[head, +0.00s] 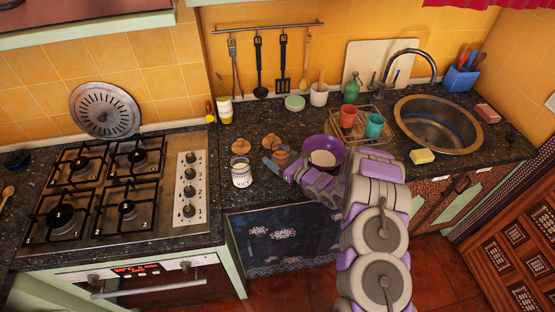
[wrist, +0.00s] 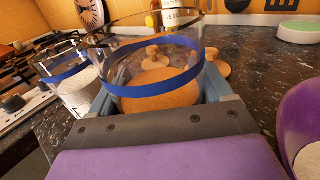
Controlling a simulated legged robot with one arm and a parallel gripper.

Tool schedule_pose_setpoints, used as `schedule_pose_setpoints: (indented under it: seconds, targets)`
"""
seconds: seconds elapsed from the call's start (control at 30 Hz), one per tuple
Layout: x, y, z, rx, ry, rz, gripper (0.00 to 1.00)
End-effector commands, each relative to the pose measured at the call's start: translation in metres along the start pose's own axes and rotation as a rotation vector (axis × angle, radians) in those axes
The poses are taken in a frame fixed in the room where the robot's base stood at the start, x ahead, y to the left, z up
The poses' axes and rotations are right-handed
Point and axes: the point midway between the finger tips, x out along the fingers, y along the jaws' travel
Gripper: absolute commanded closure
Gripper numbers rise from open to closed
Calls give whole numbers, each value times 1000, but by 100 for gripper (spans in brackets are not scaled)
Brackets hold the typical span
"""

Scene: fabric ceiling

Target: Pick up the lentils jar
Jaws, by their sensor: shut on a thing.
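The lentils jar (head: 282,147) is an open clear glass jar with a blue band and orange contents. In the wrist view the jar (wrist: 155,92) fills the space between the fingers, upright or nearly so. My gripper (head: 279,160) is shut on it, with grey-blue fingers (wrist: 165,88) on both sides of the glass. The arm reaches in from the right over the counter. I cannot tell whether the jar's base touches the counter; the gripper hides its lower part.
A rice jar (head: 241,174) stands left of the lentils jar. Two wooden lids (head: 241,146) (head: 270,142) lie behind. A purple bowl (head: 314,150) is close on the right. A dish rack (head: 360,128) and sink (head: 438,123) are further right; the stove (head: 115,190) is left.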

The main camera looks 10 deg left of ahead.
Motion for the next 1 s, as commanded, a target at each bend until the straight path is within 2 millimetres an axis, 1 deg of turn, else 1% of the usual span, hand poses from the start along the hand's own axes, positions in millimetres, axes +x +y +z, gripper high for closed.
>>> schedule_pose_setpoints:
  seconds: [0.03,0.1,0.17,0.4,0.6,0.8,1.0]
  targets:
    - [1,-1,10,-2,-4,-1,69]
    - [-3,1,19,-1,-2,-3,69]
    - [-14,8,18,5,0,-5,69]
    - [-61,43,22,9,-1,-6,69]
    - [-96,69,27,6,-2,-6,69]
    - [-119,87,28,5,1,-4,69]
    - [-127,94,29,0,0,-2,69]
